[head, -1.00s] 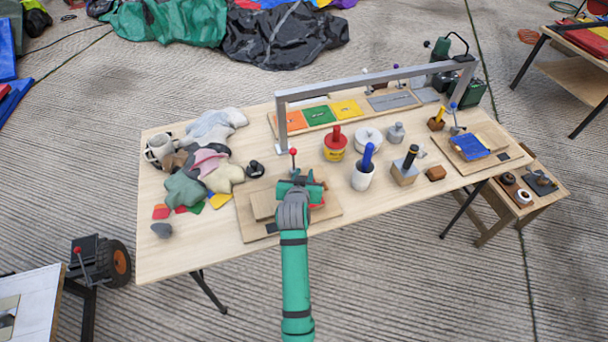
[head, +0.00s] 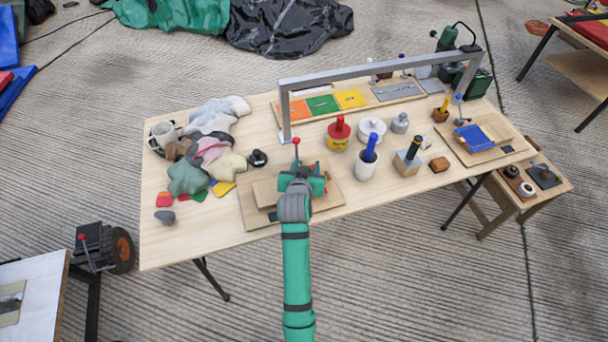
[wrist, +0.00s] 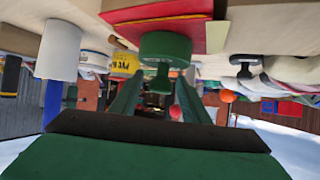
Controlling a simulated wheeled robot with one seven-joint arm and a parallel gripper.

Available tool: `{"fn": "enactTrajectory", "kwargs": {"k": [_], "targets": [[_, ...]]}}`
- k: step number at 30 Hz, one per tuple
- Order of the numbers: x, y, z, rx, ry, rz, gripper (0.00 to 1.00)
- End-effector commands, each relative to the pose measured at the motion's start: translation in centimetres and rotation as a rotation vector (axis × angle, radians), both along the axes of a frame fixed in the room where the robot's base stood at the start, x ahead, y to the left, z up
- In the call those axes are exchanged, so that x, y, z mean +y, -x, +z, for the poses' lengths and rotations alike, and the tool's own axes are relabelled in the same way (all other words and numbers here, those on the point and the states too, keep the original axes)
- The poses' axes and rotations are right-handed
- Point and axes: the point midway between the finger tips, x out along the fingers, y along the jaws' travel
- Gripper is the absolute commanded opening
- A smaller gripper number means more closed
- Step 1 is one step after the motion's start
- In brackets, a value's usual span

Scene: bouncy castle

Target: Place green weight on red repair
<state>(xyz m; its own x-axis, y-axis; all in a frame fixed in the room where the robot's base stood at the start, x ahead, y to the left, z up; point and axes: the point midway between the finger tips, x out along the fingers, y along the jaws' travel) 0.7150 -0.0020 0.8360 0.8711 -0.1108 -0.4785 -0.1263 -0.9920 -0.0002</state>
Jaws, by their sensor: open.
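The green weight (wrist: 166,48) is a squat disc with a narrow knob, seen upside down in the wrist view. Its base appears to rest on the red repair (wrist: 215,36), a flat red piece at the top of that view. My gripper (wrist: 155,95) is open, its two green fingers on either side of the weight's knob and not clamped on it. In the head view my gripper (head: 302,180) is over the front wooden board (head: 258,212) and hides the weight and the red repair.
Cloth scraps (head: 190,178) lie left. A grey frame (head: 380,68) spans the table behind.

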Motion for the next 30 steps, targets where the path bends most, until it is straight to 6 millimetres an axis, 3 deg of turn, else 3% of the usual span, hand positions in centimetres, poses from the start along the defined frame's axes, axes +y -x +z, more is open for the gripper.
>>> {"fn": "enactTrajectory", "kwargs": {"k": [12,19,25,30], "targets": [[1.0,7.0,3.7,0.001,0.0,0.001,0.42],[1.1,8.8,4.7,0.002,0.001,0.0,0.42],[1.2,11.3,2.7,-0.005,0.009,0.023,0.42],[1.3,16.0,-0.4,-0.032,0.02,0.065,0.42]]}}
